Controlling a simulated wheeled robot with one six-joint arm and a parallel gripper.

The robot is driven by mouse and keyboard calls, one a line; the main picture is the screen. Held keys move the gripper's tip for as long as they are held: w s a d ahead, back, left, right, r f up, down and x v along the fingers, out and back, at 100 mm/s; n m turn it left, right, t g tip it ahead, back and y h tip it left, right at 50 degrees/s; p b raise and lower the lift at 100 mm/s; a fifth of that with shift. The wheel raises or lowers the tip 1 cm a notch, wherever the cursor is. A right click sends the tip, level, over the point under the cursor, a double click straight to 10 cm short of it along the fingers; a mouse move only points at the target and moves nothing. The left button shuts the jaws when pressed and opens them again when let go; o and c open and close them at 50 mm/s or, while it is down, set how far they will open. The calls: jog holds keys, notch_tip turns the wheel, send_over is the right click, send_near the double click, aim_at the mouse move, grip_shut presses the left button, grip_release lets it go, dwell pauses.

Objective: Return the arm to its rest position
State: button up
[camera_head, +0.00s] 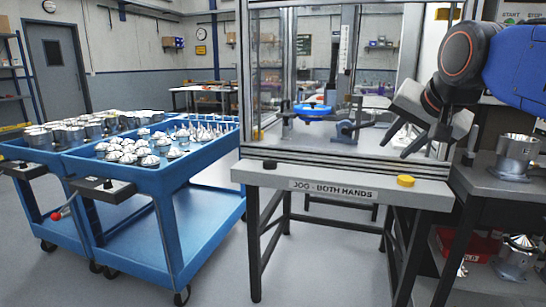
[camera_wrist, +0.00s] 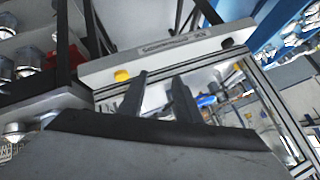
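My gripper (camera_head: 396,148) is at the right of the head view, on my blue and black arm. It hangs tilted down and left, in front of the right side of the glass-fronted machine enclosure (camera_head: 345,60). Its two dark fingers stand apart with nothing between them. In the wrist view my gripper (camera_wrist: 160,79) shows the same gap, with the front ledge (camera_wrist: 150,53) of the enclosure beyond the fingers. A large dark grey surface fills the bottom of that view and hides what lies behind it.
Blue carts (camera_head: 165,178) with metal housings stand at left. A yellow button (camera_head: 405,181) and a black button (camera_head: 269,164) sit on the ledge. A dark bench (camera_head: 510,187) at right bears a metal housing (camera_head: 517,152); a red bin (camera_head: 470,246) is below. Floor shows between carts and enclosure.

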jog(key=s+f+n+g, duration=0.1)
jog(key=s+f+n, duration=0.1)
jog(key=s+f, duration=0.4)
jog(key=s+d+f+n+g, duration=0.1)
jog(key=s+f, duration=0.5)
jog(key=f, duration=0.8)
jog(key=s+f+n+g, duration=0.2)
jog(key=s+f+n, duration=0.2)
jog(key=s+f, duration=0.3)
notch_tip(320, 180, down, 4)
jog(key=shift+d, duration=0.3)
